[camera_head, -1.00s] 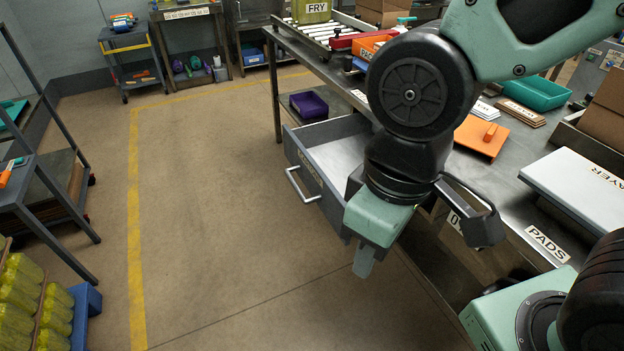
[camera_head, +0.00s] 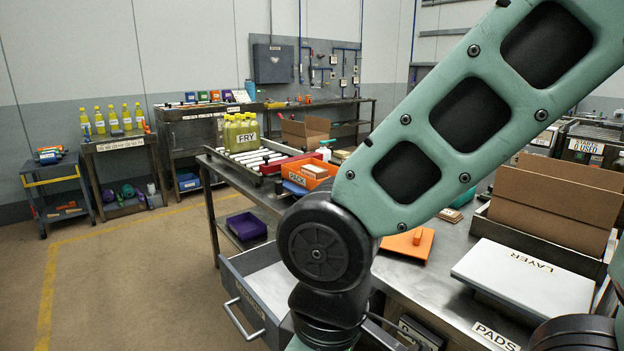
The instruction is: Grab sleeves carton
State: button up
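No label reading "sleeves" shows, so I cannot tell which box is the sleeves carton. An open brown cardboard carton (camera_head: 556,204) stands at the right on the metal bench, in a dark tray; its printed side, if any, is not visible. Another open cardboard carton (camera_head: 304,133) stands further back, beyond the roller conveyor. My arm crosses the right half of the view and hides part of the bench. My gripper is below the bottom edge and out of view.
An open grey drawer (camera_head: 262,296) juts from the bench on the left of my arm. The floor at left is clear.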

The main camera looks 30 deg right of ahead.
aim_at(317, 173)
jog(key=i+j+u, duration=0.15)
jog(key=j, duration=0.2)
jog(key=i+j, duration=0.3)
jog(key=i, duration=0.15)
jog(key=i+j+u, duration=0.15)
jog(key=i+j, duration=0.15)
jog(key=i, duration=0.15)
jog(key=i+j, duration=0.3)
jog(key=i, duration=0.15)
jog(key=i+j+u, duration=0.15)
jog(key=i, duration=0.3)
jog(key=i+z, duration=0.4)
jog(key=i+j+z, duration=0.25)
jog(key=i+z, duration=0.15)
jog(key=i+j+z, duration=0.4)
jog(key=i, duration=0.15)
jog(key=i+z, duration=0.15)
jog(key=z, duration=0.3)
jog(key=i+j+z, duration=0.15)
jog(key=z, duration=0.3)
jog(key=i+j+z, duration=0.15)
jog(key=z, duration=0.3)
jog(key=j+z, duration=0.25)
jog(key=z, duration=0.2)
jog(key=i+j+z, duration=0.15)
jog(key=z, duration=0.3)
jog(key=i+j+z, duration=0.1)
jog(key=j+z, duration=0.65)
jog(key=i+l, duration=0.05)
jog(key=l, duration=0.05)
